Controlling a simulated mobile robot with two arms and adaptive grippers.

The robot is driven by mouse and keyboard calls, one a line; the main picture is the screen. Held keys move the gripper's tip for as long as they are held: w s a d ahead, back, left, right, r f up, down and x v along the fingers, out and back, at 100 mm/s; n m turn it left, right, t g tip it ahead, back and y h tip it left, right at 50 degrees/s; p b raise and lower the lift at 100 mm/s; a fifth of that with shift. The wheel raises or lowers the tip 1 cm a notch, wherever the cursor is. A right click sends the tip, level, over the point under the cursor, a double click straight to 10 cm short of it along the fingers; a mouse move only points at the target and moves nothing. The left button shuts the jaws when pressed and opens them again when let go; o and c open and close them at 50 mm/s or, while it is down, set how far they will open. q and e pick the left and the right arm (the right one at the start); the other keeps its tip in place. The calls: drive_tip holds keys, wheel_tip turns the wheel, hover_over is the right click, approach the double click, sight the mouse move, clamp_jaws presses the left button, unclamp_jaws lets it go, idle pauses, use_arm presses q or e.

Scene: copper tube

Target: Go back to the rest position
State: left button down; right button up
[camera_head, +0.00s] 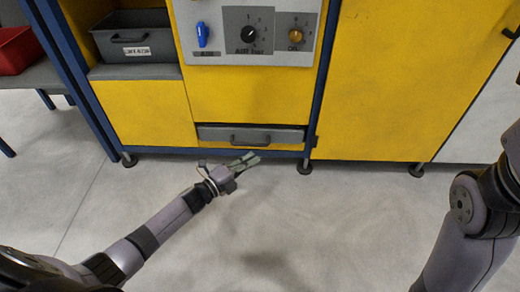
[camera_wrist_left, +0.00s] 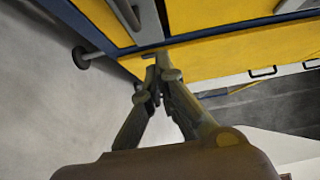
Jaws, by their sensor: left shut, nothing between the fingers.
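My left gripper (camera_head: 247,160) is in front of the low grey drawer of the yellow cabinet, above the floor. Its fingers meet at the tips and hold nothing. In the left wrist view the closed fingers (camera_wrist_left: 155,75) point towards the cabinet's lower edge; I cannot tell whether they touch it. My right arm (camera_head: 470,215) enters at the right edge of the head view, and its gripper is out of the picture.
The yellow cabinet (camera_head: 255,105) stands ahead, with a control panel (camera_head: 250,35), a blue valve (camera_head: 202,34), a grey bin (camera_head: 135,38) and a low drawer (camera_head: 250,136). A red bin (camera_head: 18,50) is at far left. The floor (camera_head: 330,215) between my arms is clear.

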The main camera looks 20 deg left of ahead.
use_arm(q)
drive_tip(key=shift+s+a, duration=0.15)
drive_tip(key=shift+s, duration=0.25)
